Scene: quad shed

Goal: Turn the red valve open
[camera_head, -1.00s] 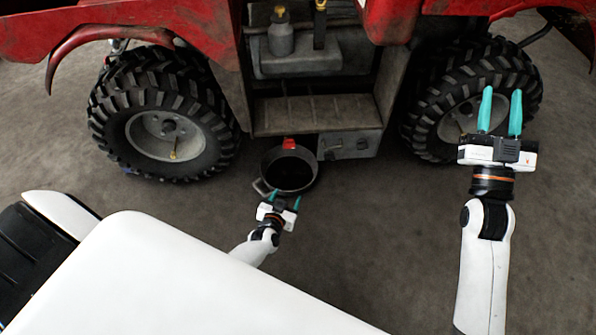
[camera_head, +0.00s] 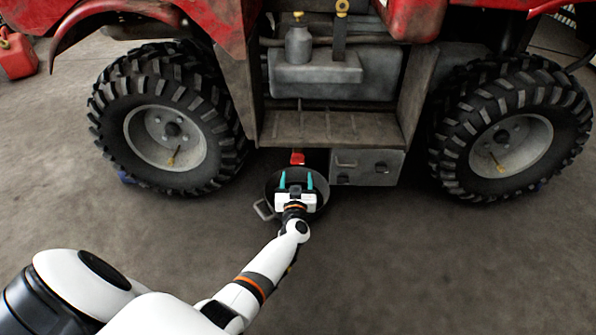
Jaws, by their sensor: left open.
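The red valve (camera_head: 297,158) is a small red piece low under the vehicle's step, just behind the far rim of a black pan. My left gripper (camera_head: 296,178) reaches in over the pan. Its two teal fingers are spread apart and point toward the valve, with nothing seen between them. The fingertips appear a little short of the valve, but I cannot tell the exact gap. The valve's lower part is hard to make out. My right gripper is out of view.
The black pan (camera_head: 272,190) with a side handle (camera_head: 263,210) lies on the floor beneath my left gripper. The step (camera_head: 335,128) overhangs the valve, and a grey box (camera_head: 365,168) stands to its right. Big tyres flank both sides. A red can (camera_head: 17,55) stands far left.

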